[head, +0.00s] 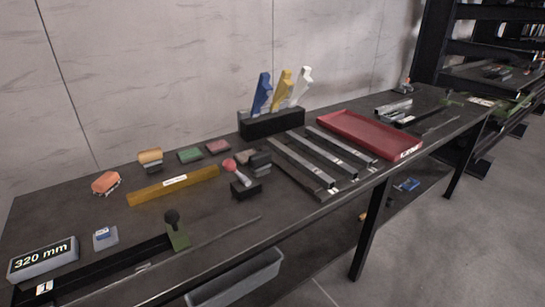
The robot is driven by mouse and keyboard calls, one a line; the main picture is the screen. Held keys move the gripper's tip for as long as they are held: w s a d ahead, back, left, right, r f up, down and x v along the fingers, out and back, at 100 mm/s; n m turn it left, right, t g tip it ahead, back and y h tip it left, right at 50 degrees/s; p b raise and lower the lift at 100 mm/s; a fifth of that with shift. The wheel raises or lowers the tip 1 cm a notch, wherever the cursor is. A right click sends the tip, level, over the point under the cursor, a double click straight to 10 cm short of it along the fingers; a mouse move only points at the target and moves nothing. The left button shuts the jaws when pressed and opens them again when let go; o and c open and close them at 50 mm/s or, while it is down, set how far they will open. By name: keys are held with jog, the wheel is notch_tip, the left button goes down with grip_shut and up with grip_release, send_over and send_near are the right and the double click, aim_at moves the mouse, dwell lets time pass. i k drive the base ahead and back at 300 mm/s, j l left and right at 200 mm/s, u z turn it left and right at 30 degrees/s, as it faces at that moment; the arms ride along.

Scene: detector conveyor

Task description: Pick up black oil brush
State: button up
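I cannot make out a black oil brush with certainty. A dark block-like item (261,159) lies near the table's middle, behind a black block (246,190); it is too small to tell what it is. A dark round-topped piece (172,216) stands on a green base at the front left, beside a long black rail (115,262). A black holder (272,123) at the back carries upright blue (262,93), yellow (282,90) and white (302,86) tools. My gripper is not in view.
The dark table (75,212) also holds a yellow bar (172,186), metal rails (318,158), a red tray (362,133), small coloured blocks (190,155) and a "320 mm" display (43,260). A grey bin (235,283) sits below. The wall stands behind.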

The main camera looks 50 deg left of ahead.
aim_at(260, 164)
jog(key=i+u, duration=0.35)
jog(key=i+l+u, duration=0.1)
jog(key=i+u, duration=0.35)
jog(key=u, duration=0.25)
jog(key=i+u, duration=0.15)
jog(key=u, duration=0.2)
jog(key=i+u, duration=0.2)
jog(key=u, duration=0.2)
jog(key=i+l+u, duration=0.1)
jog(key=u, duration=0.25)
jog(key=i+l+u, duration=0.1)
jog(key=i+u, duration=0.15)
jog(key=u, duration=0.15)
jog(key=i+l+u, duration=0.15)
jog(key=u, duration=0.25)
jog(key=i+l, duration=0.05)
